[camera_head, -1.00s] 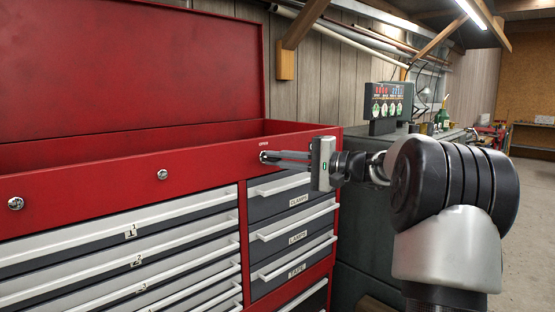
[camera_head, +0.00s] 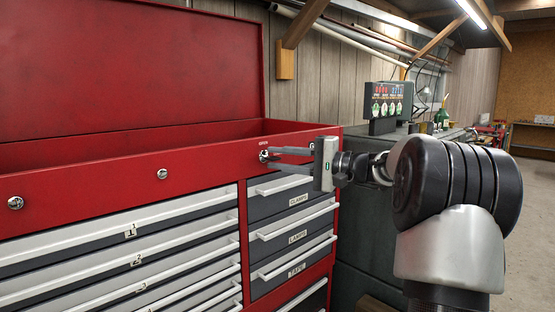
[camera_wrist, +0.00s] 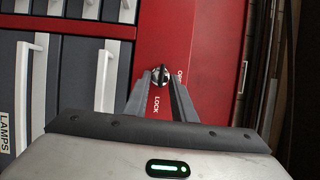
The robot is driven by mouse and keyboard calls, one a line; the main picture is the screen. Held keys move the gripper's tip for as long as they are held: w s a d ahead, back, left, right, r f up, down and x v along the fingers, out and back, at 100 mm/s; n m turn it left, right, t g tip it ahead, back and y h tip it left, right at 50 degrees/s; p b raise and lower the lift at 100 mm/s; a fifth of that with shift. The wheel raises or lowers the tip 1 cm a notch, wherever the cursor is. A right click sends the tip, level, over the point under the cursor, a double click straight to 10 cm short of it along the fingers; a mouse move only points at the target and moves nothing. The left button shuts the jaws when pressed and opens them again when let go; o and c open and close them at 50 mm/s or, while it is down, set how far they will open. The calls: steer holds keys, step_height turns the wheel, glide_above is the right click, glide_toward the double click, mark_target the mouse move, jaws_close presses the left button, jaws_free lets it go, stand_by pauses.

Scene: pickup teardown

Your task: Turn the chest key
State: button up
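The chest key (camera_head: 264,156) is a small silver and dark piece in a lock on the red upper rim of the tool chest (camera_head: 205,155), above the right-hand drawers. In the wrist view the key (camera_wrist: 161,74) sits close to the words OPEN and LOCK. My gripper (camera_head: 275,156) comes from the right; its two fingers are parted. In the wrist view my gripper (camera_wrist: 160,80) has its fingertips on either side of the key, with a gap between them. I cannot tell whether either tip touches it. The key's exact turn is too small to read.
Two other round locks, one at mid-rim (camera_head: 162,174) and one at far left (camera_head: 15,203), sit on the same rim. The lid (camera_head: 130,65) stands open. White-handled drawers (camera_head: 292,210) lie below my gripper. Open floor shows at far right.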

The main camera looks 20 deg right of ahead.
steer(key=v, duration=1.6)
steer(key=shift+s+d, duration=0.25)
steer(key=shift+s, duration=0.05)
